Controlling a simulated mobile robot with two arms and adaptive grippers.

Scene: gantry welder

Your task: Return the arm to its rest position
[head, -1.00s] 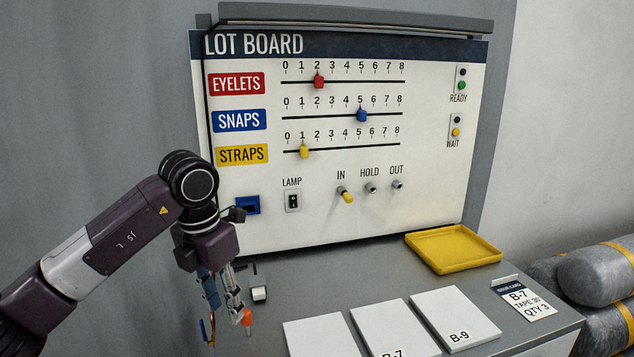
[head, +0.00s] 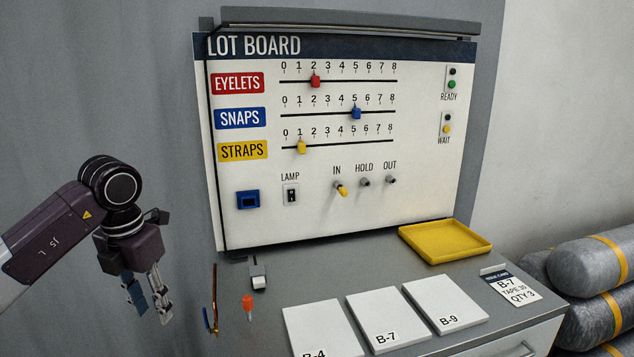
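My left gripper (head: 148,312) hangs in the lower left of the head view, fingers pointing down. Its two fingers are apart with nothing seen between them. It is left of the lot board (head: 420,150) and clear of the grey bench top. My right gripper does not show. On the board the red eyelets slider (head: 315,81) is at 2, the blue snaps slider (head: 356,113) at 5 and the yellow straps slider (head: 301,147) at 1. A yellow-tipped toggle (head: 341,189) sits under IN.
On the bench top are white cards (head: 446,304), a yellow tray (head: 446,242), an issue card (head: 512,287) and an orange-topped item (head: 248,303). A thin brown-and-blue item (head: 213,305) stands at the bench's left. Grey cylinders (head: 590,265) lie at right. Free room surrounds the gripper at left.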

